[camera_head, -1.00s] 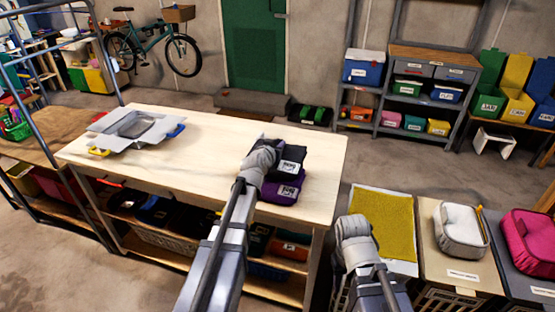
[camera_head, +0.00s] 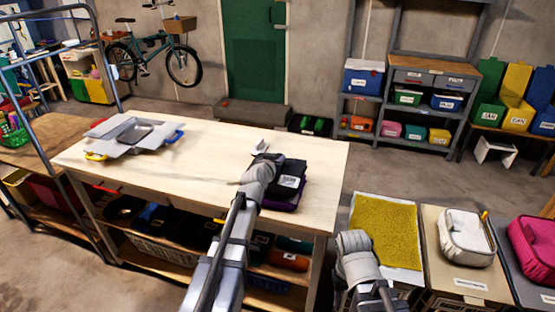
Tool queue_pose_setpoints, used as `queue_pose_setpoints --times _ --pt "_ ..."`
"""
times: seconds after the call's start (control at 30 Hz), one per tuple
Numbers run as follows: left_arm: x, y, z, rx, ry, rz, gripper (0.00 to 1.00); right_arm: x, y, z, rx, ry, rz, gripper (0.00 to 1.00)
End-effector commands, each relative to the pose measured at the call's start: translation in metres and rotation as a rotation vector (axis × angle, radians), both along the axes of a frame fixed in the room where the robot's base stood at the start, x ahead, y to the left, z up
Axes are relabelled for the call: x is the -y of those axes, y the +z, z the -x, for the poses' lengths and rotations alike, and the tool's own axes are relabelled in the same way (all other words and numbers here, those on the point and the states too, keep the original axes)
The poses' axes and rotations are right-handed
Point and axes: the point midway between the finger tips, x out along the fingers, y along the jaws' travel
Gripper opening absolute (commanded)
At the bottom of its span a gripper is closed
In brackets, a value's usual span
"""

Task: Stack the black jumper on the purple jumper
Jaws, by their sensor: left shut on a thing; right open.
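The folded black jumper (camera_head: 291,181), with a white label, lies over the purple jumper (camera_head: 284,206) near the right end of the wooden workbench. Only a purple strip shows along the black one's front edge. I cannot tell whether the black jumper's full weight rests on it. My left gripper (camera_head: 260,148) is at the left side of the black jumper and shut on it; my wrist hides most of the grip. My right gripper (camera_head: 353,240) is open and empty beside the yellow mat, right of the bench, with its fingertips largely hidden.
The bench middle is bare. Right of the bench are a yellow mat (camera_head: 385,232), a white pouch (camera_head: 466,237) and a pink pouch (camera_head: 537,245). Shelves stand behind.

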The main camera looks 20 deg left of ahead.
Motion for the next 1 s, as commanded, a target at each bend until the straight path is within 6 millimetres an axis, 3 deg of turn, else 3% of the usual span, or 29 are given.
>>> queue_pose_setpoints --times 0.3,0.33,0.6,0.87,1.0 --pt "0.0 -0.006 0.0 0.001 0.001 0.0 0.0 0.0 -0.006 0.0 0.0 0.0 0.0 0.5" --pt "0.0 -0.006 0.0 0.0 0.0 0.0 0.27 0.0 -0.006 0.0 0.0 0.0 0.0 0.5" --pt "0.0 -0.006 0.0 0.0 0.0 0.0 0.55 0.0 -0.006 0.0 0.0 0.0 0.0 0.5" --pt "0.0 -0.004 0.0 0.0 0.0 0.0 0.55 0.0 -0.004 0.0 0.0 0.0 0.0 0.5" --pt "0.0 0.009 0.0 0.0 0.0 0.0 0.55 0.0 0.009 0.0 0.0 0.0 0.0 0.5"
